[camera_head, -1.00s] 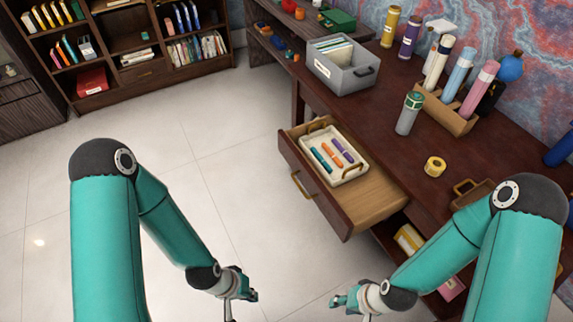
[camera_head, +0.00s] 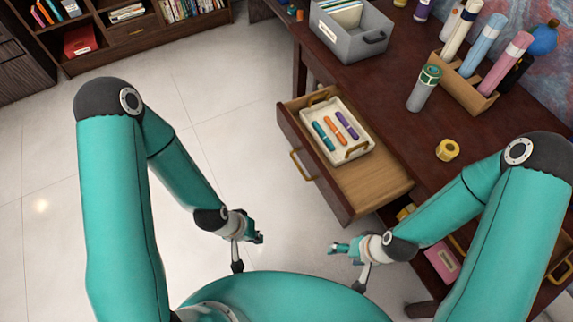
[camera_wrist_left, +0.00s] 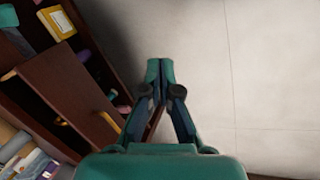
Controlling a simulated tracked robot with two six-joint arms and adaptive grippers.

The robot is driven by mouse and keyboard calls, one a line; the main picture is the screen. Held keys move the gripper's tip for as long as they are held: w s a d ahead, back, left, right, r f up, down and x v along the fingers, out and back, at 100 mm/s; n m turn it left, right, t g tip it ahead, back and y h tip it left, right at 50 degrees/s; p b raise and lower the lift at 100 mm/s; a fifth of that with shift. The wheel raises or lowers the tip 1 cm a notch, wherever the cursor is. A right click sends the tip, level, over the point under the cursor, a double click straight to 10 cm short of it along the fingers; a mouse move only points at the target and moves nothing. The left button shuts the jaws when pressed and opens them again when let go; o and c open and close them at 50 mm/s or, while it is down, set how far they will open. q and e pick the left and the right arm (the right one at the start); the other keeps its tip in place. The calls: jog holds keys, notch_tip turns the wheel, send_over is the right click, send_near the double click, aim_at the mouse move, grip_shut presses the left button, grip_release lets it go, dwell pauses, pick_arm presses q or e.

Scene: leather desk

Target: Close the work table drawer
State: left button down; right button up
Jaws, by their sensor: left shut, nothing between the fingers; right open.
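The work table drawer (camera_head: 377,184) is pulled out from the dark wooden work table (camera_head: 395,100). Its front has a brass handle (camera_head: 302,165) and faces left in the head view. A cream tray (camera_head: 352,150) with a few coloured pens lies in the drawer. My left gripper (camera_head: 258,238) is shut and empty, over the floor left of and in front of the drawer, apart from it. It also shows shut in the left wrist view (camera_wrist_left: 160,65), with the dark wooden furniture to its left. My right gripper (camera_head: 335,248) is open below the drawer's near corner, apart from it.
On the table stand a grey file box (camera_head: 347,40), a green-capped tube (camera_head: 424,88), a tape roll (camera_head: 447,150) and a wooden holder with rolls (camera_head: 468,85). A pink box (camera_head: 443,262) is beneath. The tiled floor (camera_head: 215,110) left of the drawer is clear.

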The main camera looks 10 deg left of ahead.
pick_arm(q)
jog(key=w+d+f+n+t+b, duration=0.2)
jog(key=w+n+t+b, duration=0.4)
jog(key=w+b, duration=0.7)
jog(key=w+d+f+n+t+y+b, duration=0.1)
jog(key=w+n+t+b, duration=0.5)
jog(key=b, duration=2.8)
jog(key=shift+w+d+f+n+t+y, duration=0.3)
jog(key=shift+w+d+f+t, duration=0.95)
jog(key=shift+w, duration=2.55)
jog(key=shift+a+r+t, duration=0.35)
jog(key=shift+a+r, duration=0.05)
jog(key=shift+r, duration=0.05)
